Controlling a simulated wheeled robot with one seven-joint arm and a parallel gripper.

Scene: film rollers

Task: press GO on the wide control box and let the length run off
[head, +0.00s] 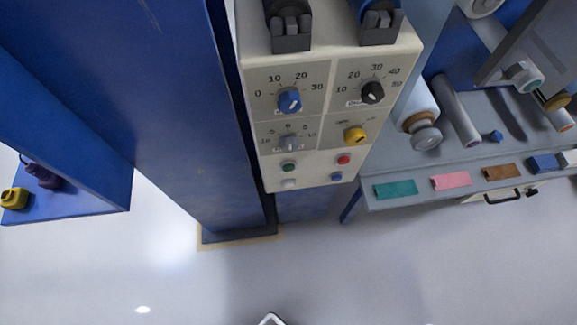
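The wide control box (322,140) is a cream panel mounted beside a blue column, seen at a tilt in the upper middle of the head view. Above are a blue knob (290,100), a black knob (372,92), a grey knob (290,143) and a yellow knob (355,134). My gripper's fingers do not show; only a small pale tip, perhaps mine, shows at the bottom edge.
A blue column (195,120) stands left of the box. A grey bench (400,165) on the right holds rollers (418,105) and coloured pieces, including a teal one (395,189). A blue shelf (75,195) juts out at left. The floor (330,265) in front is clear.

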